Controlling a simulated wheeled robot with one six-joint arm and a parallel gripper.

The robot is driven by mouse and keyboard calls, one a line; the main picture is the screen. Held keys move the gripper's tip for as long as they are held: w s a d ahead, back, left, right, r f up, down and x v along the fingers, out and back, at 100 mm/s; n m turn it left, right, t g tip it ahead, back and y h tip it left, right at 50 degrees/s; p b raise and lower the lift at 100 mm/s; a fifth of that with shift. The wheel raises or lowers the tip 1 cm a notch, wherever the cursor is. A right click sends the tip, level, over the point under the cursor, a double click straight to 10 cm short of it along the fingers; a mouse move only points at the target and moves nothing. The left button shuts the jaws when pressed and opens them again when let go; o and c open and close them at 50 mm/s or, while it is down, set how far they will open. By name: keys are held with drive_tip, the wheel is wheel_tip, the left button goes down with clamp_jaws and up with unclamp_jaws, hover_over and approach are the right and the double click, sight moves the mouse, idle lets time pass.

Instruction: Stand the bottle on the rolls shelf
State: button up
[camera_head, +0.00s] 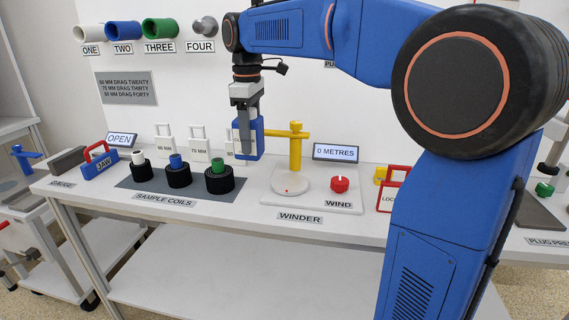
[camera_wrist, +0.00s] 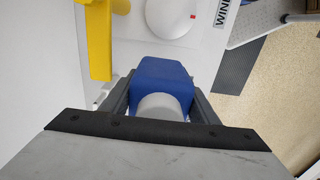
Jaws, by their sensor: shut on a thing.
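The bottle is a blue block-like body (camera_head: 254,146) with a pale round top, which shows in the wrist view (camera_wrist: 163,107). My gripper (camera_head: 245,125) points down and is shut on it; in the wrist view the two dark fingers (camera_wrist: 158,105) press on either side. The bottle looks upright, left of the yellow winder post, partly hiding a white tag. I cannot tell whether its base touches the bench.
A bare lower shelf (camera_head: 200,283) runs underneath. Another unit stands at far left. My arm covers the right side.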

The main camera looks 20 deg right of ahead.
drive_tip(key=shift+f, duration=4.6)
drive_tip(key=o, duration=1.4)
drive_tip(key=shift+f, duration=0.1)
